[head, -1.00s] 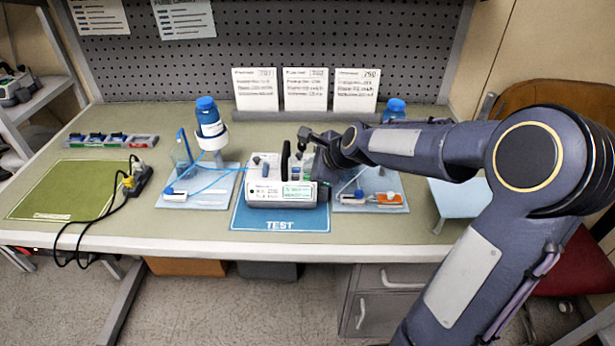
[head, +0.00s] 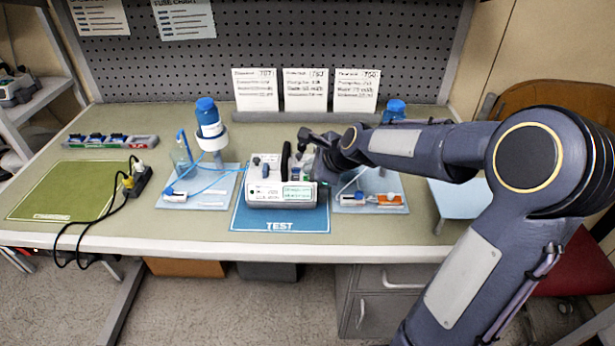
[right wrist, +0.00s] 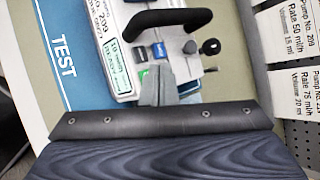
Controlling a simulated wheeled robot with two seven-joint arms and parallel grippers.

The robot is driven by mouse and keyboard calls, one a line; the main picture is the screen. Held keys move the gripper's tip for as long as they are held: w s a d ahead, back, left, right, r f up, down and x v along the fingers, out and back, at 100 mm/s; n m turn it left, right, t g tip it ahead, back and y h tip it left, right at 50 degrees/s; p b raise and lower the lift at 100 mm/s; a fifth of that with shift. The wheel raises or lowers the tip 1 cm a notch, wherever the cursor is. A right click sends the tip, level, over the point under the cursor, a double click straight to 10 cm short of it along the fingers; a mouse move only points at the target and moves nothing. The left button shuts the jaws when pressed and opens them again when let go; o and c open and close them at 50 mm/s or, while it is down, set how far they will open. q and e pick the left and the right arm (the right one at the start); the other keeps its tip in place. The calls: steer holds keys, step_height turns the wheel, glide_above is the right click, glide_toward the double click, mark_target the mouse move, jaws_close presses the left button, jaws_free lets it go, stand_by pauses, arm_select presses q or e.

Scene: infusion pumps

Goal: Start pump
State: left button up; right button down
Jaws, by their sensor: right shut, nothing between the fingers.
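The white pump (head: 266,193) stands on the blue TEST mat (head: 281,225) in the head view, with a lit green screen (head: 298,194) and a black handle (head: 285,158). My right gripper (head: 314,162) is at the pump's right side. In the right wrist view the shut, empty fingers (right wrist: 157,84) reach toward the pump's controls. A green button (right wrist: 142,76) is close to the fingertips, partly hidden by them; I cannot tell whether they touch it. A blue button (right wrist: 158,50) and a black knob (right wrist: 210,47) are beyond. My left gripper is not in view.
Blue pads with tubing lie on both sides, the left pad (head: 214,200) holding a blue-capped bottle (head: 209,120). Cards (head: 306,90) stand behind the pump. A green mat (head: 60,190) and black cables (head: 100,217) lie at the left.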

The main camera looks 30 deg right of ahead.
steer(key=shift+f, duration=0.1)
stand_by(0.5)
steer(key=shift+f, duration=0.35)
steer(key=shift+f+b, duration=0.5)
steer(key=shift+b, duration=0.1)
stand_by(0.4)
steer(key=shift+r, duration=0.1)
steer(key=shift+r+p, duration=0.8)
steer(key=shift+p, duration=0.15)
step_height(320, 180, up, 5)
steer(key=p, duration=0.5)
steer(key=shift+r, duration=0.1)
